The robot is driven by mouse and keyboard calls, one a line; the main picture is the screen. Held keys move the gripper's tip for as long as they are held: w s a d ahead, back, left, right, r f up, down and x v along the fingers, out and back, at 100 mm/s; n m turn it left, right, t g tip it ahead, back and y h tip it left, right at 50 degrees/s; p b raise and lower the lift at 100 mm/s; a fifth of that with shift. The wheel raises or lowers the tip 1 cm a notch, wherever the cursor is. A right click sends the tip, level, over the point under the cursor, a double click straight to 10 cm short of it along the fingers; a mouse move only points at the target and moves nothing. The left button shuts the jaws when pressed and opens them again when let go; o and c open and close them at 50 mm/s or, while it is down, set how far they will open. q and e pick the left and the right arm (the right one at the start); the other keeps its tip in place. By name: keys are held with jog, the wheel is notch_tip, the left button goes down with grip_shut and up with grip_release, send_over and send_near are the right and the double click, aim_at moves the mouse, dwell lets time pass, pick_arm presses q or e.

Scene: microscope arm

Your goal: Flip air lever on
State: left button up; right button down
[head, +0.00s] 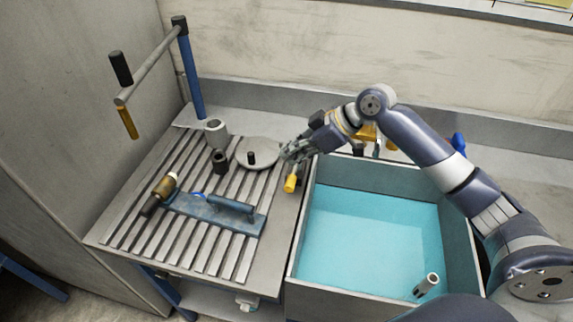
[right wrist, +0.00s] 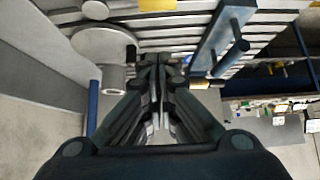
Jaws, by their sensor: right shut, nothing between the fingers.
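A yellow handle (head: 290,183) stands at the right edge of the slatted bench, just below my right gripper (head: 290,153) in the head view. A yellow piece also shows at the top edge of the right wrist view (right wrist: 157,4), beyond the fingertips. Yellow parts (head: 368,132) and a blue knob (head: 458,142) sit behind my right arm at the back of the basin. I cannot tell which of these is the air lever. My right gripper is shut and empty; its fingers meet in the right wrist view (right wrist: 152,62). My left gripper is out of view.
The slatted bench (head: 180,240) holds a round grey disc (head: 257,153), a grey cup (head: 216,133), a blue tool with a handle (head: 215,212) and a brass cylinder (head: 163,187). A blue post (head: 190,75) with an arm rises at back left. A turquoise basin (head: 370,235) lies right.

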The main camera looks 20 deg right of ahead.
aim_at(293, 176)
jog(key=p+x, duration=0.3)
jog(key=x, duration=0.6)
jog(key=shift+w+a+f, duration=0.15)
jog(key=shift+a+f, duration=0.05)
jog(key=shift+a, duration=0.1)
jog(key=s+d+p, duration=0.2)
jog(key=d, duration=0.1)
jog(key=shift+f, duration=0.2)
jog(key=shift+s+d+f, duration=0.1)
jog(key=shift+s+d, duration=0.15)
jog(key=shift+d, duration=0.1)
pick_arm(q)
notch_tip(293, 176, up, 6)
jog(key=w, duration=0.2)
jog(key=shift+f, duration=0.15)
pick_arm(e)
jog(key=shift+w+f, duration=0.1)
jog(key=shift+a, duration=0.1)
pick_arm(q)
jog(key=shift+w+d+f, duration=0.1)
